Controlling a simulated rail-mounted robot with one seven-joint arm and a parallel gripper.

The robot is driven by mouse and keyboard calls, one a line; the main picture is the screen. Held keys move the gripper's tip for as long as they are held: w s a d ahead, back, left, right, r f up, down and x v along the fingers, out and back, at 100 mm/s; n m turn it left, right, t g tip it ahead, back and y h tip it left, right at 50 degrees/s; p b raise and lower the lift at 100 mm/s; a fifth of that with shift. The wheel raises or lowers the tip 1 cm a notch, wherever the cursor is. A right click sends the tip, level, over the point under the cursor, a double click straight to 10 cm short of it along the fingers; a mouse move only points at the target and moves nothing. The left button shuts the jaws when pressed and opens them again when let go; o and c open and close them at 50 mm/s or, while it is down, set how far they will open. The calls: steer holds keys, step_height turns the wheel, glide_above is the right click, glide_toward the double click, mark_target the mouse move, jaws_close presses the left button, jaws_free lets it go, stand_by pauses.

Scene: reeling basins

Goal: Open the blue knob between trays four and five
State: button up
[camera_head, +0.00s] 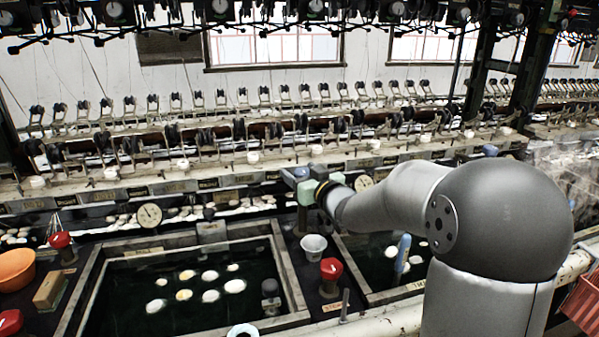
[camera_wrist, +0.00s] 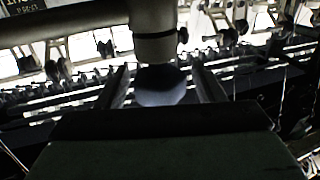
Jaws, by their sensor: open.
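A blue-grey rounded knob (camera_wrist: 160,86) hangs below a pale vertical pipe (camera_wrist: 154,30) in the wrist view. My gripper (camera_wrist: 161,88) is open, with one dark finger on each side of the knob. Small gaps seem to show beside the knob, but I cannot tell whether either finger touches it. In the head view my gripper (camera_head: 298,180) reaches the front of the machine, above the divider between two water basins. A small blue patch (camera_head: 301,172) beside it looks like the same knob, mostly hidden by my gripper. Tray numbers are not readable.
The left basin (camera_head: 284,262) holds several pale cocoons; the right basin (camera_head: 352,262) is partly behind my arm. A white cup (camera_head: 314,246) and a red-topped knob (camera_head: 331,268) stand on the divider. A round gauge (camera_head: 149,215) is at the left, an orange bowl (camera_head: 15,268) farther left.

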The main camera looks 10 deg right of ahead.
steer(key=shift+w+a, duration=0.15)
steer(key=shift+w, duration=0.35)
steer(key=c, duration=1)
steer(key=shift+o, duration=0.2)
